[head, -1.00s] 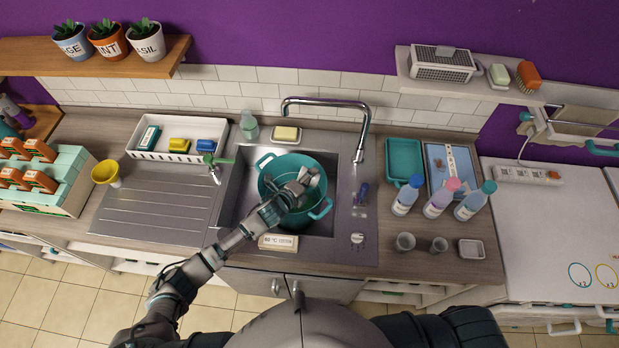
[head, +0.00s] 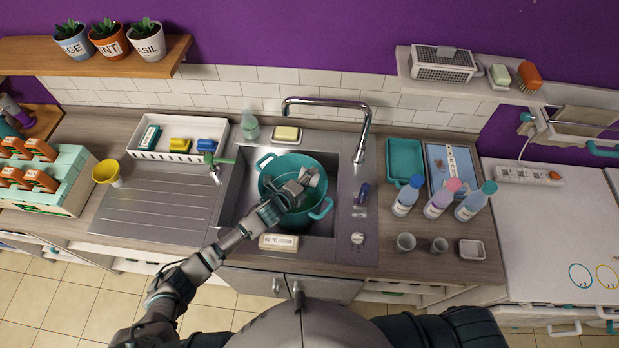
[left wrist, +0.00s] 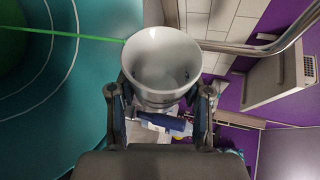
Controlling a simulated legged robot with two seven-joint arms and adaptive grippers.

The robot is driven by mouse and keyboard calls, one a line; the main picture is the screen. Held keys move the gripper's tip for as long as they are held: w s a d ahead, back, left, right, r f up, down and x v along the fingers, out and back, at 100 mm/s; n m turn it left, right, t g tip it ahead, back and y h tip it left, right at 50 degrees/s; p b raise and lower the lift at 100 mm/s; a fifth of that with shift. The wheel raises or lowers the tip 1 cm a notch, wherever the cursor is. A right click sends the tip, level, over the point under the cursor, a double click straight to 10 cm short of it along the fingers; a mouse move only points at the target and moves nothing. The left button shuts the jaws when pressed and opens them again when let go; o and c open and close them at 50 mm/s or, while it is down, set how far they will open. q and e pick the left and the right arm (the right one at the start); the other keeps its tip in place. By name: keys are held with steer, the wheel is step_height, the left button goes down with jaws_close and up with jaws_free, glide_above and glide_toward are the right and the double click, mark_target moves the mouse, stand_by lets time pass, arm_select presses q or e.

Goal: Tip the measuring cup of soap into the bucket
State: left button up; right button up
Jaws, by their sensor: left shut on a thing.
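My left gripper (head: 300,184) is shut on a pale grey measuring cup (head: 312,177), above the teal bucket (head: 268,188) in the sink. In the left wrist view the cup (left wrist: 165,62) sits between both fingers, its mouth facing the camera. Its inside looks bare apart from a small dark spot. The bucket (left wrist: 95,90) fills the left of that view, with green at its far left. A thin green streak (left wrist: 85,36) runs from beside the cup's rim across the bucket; I cannot tell whether it is soap. My right gripper is not in view.
The sink basin (head: 237,195) surrounds the bucket, and a tall faucet (head: 366,125) arches behind it. Several bottles (head: 441,198) and small cups (head: 405,241) stand to the right.

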arm_select(q)
steer(key=shift+r, duration=0.15)
stand_by(0.4)
stand_by(0.4)
steer(key=shift+s+d+m+y, duration=0.1)
steer(key=shift+d+m+y, duration=0.25)
steer(key=shift+m+y, duration=0.35)
steer(key=r+m, duration=0.1)
steer(key=r+m+y, duration=0.1)
steer(key=m+y, duration=0.1)
steer(key=shift+s+d+r+t, duration=0.1)
steer(key=shift+d+r+t, duration=0.2)
steer(key=shift+r, duration=0.1)
steer(key=shift+r+m+y, duration=0.15)
steer(key=shift+m+y, duration=0.35)
steer(key=shift+r+m+t+y, duration=0.4)
steer(key=shift+r+m+y, duration=0.2)
steer(key=shift+m, duration=0.2)
steer(key=shift+r+m+t+y, duration=0.4)
steer(key=shift+m+y, duration=0.3)
steer(key=shift+m, duration=0.2)
